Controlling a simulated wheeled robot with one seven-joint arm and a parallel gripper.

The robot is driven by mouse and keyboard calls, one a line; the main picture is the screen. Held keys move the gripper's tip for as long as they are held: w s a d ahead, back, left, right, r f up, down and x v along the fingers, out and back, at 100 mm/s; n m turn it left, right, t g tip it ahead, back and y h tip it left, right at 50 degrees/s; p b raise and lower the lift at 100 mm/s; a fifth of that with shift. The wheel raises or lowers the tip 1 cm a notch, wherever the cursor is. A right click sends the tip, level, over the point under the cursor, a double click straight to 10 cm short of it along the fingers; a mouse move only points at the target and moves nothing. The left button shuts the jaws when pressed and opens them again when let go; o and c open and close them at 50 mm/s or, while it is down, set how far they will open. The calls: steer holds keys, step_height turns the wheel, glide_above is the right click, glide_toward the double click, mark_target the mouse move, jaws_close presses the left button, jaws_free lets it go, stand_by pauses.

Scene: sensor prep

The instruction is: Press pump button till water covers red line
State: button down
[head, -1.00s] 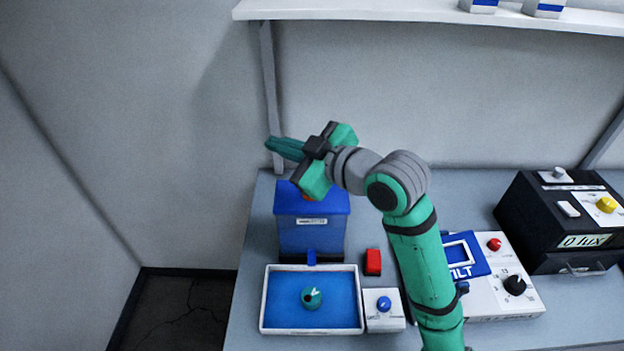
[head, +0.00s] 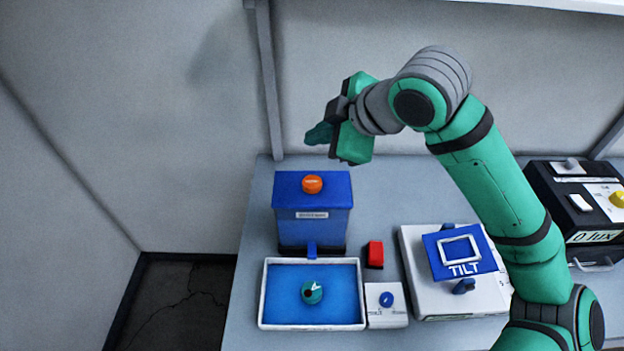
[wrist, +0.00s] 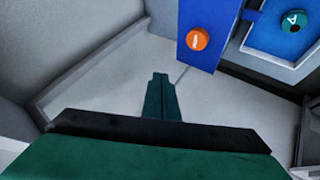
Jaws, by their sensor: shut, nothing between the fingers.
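The pump is a blue box (head: 313,225) on the table with an orange button (head: 312,184) on top. The button also shows in the wrist view (wrist: 198,38), upper right of my fingertips. In front of the box is a white-rimmed tray (head: 263,294) of blue water with a round teal float (head: 312,292) in it. I cannot make out a red line. My gripper (head: 318,134) is shut and empty, above the button in the head view and apart from it. Its closed fingers also show in the wrist view (wrist: 160,80).
A red block (head: 375,254) and a white box with a blue knob (head: 386,306) stand right of the pump and tray. A blue TILT panel (head: 460,252) sits on a white unit. A black box reading 0 lux (head: 572,200) is at far right, partly behind my arm.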

glide_above(316, 186)
steer(key=f, duration=0.7)
steer(key=shift+w+f, duration=0.25)
steer(key=shift+s+f, duration=0.15)
steer(key=shift+f, duration=0.45)
stand_by(0.9)
steer(key=shift+f, duration=0.1)
stand_by(0.5)
steer(key=shift+f, duration=0.3)
